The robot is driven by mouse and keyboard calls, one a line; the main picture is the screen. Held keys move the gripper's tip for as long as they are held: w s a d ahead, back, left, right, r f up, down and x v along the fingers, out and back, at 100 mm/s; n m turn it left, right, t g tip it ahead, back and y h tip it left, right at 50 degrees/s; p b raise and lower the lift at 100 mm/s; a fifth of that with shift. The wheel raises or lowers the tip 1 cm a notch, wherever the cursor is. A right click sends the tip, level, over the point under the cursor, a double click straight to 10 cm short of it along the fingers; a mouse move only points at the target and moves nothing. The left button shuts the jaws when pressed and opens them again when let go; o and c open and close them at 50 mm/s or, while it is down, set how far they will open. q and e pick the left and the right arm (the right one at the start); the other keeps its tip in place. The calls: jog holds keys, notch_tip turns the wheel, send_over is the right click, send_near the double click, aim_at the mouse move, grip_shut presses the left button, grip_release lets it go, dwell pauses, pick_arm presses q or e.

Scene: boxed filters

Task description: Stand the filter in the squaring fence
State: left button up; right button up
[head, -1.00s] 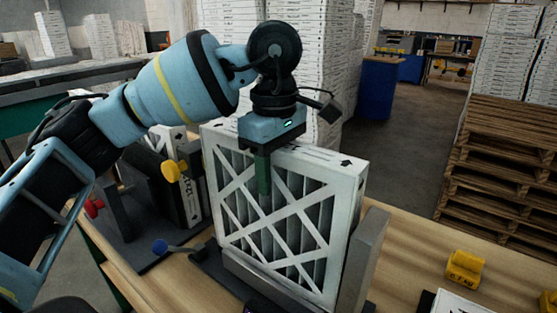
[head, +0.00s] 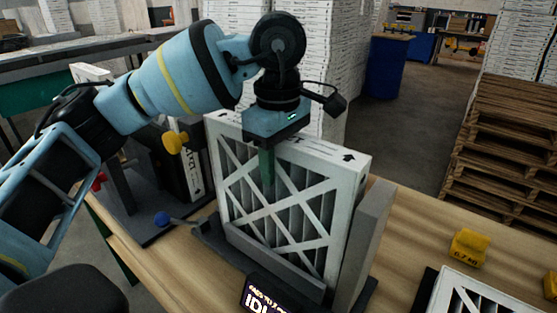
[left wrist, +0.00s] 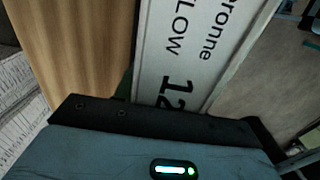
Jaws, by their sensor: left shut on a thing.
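The filter (head: 290,218), a white-framed pleated panel with a lattice of white strips, stands upright in the squaring fence (head: 374,235). The grey fence has a tall wall at the filter's right and a low lip across its front. The lip hides the filter's lower edge, so I cannot tell whether it rests on the base. A narrow gap seems to show beside the tall wall. My left gripper (head: 267,178) is shut on the filter's top edge, one finger down its front face. In the left wrist view the filter's printed edge (left wrist: 185,50) runs up from the gripper. My right gripper is not in view.
A dark fixture with yellow (head: 175,142), red and blue (head: 162,219) knobs stands at the left. A small display (head: 268,296) sits in front of the fence. A yellow weight (head: 468,248) and another filter (head: 480,295) lie right, with bare wooden bench between.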

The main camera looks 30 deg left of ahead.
pick_arm(q)
jog(key=shift+f, duration=0.35)
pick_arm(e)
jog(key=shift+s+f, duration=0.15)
pick_arm(q)
jog(key=o, duration=1)
jog(key=shift+r+p, duration=1.45)
jog(key=shift+r, duration=2.1)
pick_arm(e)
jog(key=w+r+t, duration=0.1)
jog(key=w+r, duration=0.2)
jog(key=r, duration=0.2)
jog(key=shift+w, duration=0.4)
pick_arm(q)
jog(key=o, duration=0.6)
jog(key=shift+c, duration=0.2)
